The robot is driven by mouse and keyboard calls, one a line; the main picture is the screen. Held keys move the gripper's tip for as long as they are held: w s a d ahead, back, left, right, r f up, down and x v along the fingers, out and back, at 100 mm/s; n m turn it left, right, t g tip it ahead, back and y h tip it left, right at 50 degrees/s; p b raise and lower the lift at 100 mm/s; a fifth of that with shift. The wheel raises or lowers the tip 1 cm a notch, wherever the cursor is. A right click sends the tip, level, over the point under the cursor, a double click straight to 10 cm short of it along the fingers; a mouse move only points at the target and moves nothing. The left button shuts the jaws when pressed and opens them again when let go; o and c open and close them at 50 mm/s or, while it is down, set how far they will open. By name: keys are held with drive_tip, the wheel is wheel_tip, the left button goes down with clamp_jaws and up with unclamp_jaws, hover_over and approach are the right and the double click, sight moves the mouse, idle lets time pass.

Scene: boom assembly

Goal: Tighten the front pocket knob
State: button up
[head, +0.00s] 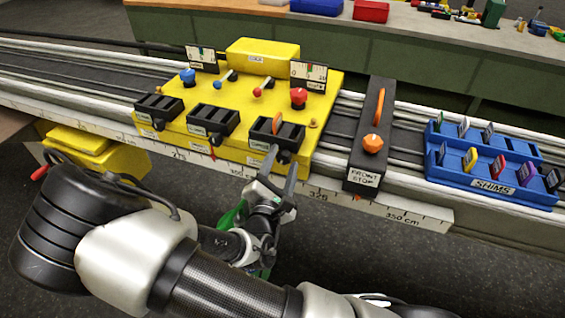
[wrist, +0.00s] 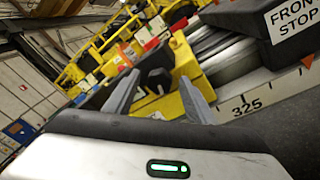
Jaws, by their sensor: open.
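A yellow carriage (head: 330,90) on the rail carries several black pockets along its near edge. The rightmost pocket (head: 291,131) has an orange piece (head: 277,122) standing in it. A dark knob (head: 284,156) sits on its near face; I take it as the front pocket knob, though its label is unreadable. My gripper (head: 281,168) is open in front of this knob, fingers pointing at the carriage. In the wrist view a dark knob (wrist: 155,76) appears between the fingertips of my gripper (wrist: 157,88). I cannot tell whether the fingers touch it.
A black front stop (head: 362,180) with an orange knob (head: 372,144) stands right of the carriage. A blue shim rack (head: 530,197) is farther right. A scale strip (head: 405,207) runs along the rail's near edge. The floor in front is clear at right.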

drive_tip(key=c, duration=1)
